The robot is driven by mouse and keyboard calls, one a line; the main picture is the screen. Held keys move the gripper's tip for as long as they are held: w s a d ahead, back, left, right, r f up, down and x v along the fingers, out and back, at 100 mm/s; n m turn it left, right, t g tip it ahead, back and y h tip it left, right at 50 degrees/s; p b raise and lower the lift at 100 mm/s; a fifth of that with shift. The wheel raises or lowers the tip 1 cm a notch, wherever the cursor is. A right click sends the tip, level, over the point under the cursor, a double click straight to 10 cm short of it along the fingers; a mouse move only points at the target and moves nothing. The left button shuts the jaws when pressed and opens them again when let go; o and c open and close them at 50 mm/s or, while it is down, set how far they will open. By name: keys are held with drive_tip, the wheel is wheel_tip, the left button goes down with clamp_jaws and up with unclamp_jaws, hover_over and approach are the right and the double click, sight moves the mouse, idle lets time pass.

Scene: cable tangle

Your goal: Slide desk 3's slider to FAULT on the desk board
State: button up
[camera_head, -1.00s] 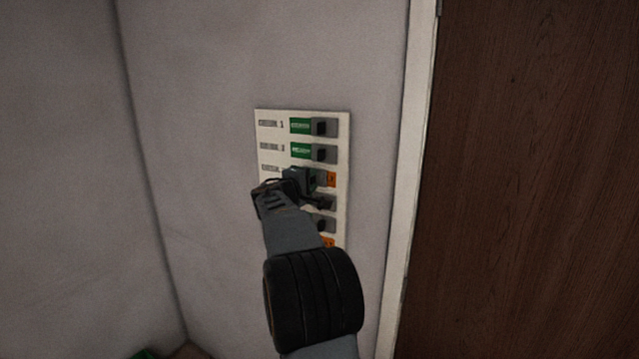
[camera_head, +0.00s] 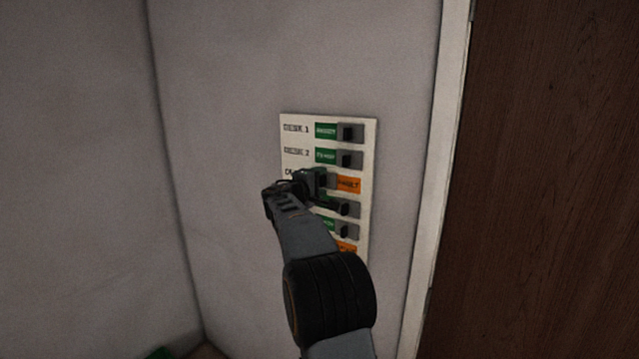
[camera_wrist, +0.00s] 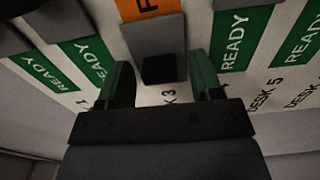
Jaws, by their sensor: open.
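The desk board (camera_head: 373,150) is a pale panel on the wall with rows of labels and grey sliders. In desk 3's row the orange FAULT label (camera_head: 349,185) shows at the right, and the grey slider (camera_wrist: 152,38) with its dark knob (camera_wrist: 163,69) sits to its left, beside the "3" lettering. My gripper (camera_head: 316,182) is at this row and hides part of it. In the wrist view my gripper (camera_wrist: 162,85) is open, one finger on each side of the knob, with gaps visible; contact cannot be told.
Desk 1's slider (camera_head: 350,133) and desk 2's slider (camera_head: 349,159) sit at the right, beside green READY labels. Lower rows are close under my arm, one showing orange (camera_head: 346,246). A door frame (camera_head: 437,150) and brown door (camera_head: 550,180) stand to the right.

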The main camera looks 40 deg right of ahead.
drive_tip(key=b+v, duration=0.5)
drive_tip(key=v, duration=0.9)
drive_tip(key=shift+d, duration=0.1)
drive_tip(key=s+a+f+g+y, duration=0.15)
drive_tip(key=f+y, duration=0.25)
drive_tip(key=f, duration=0.4)
drive_tip(key=s+a+f+y, duration=0.3)
drive_tip(key=f, duration=0.5)
drive_tip(key=s+a+f+m+y, duration=0.1)
drive_tip(key=s+a+f+y, duration=0.4)
drive_tip(key=s+a, duration=0.3)
drive_tip(key=s+a+f+m+y, duration=0.2)
drive_tip(key=s+a+f+y, duration=0.3)
drive_tip(key=s+a, duration=0.3)
drive_tip(key=shift+s+f+m, duration=0.3)
drive_tip(key=shift+s+f, duration=0.05)
drive_tip(key=shift+s, duration=1.05)
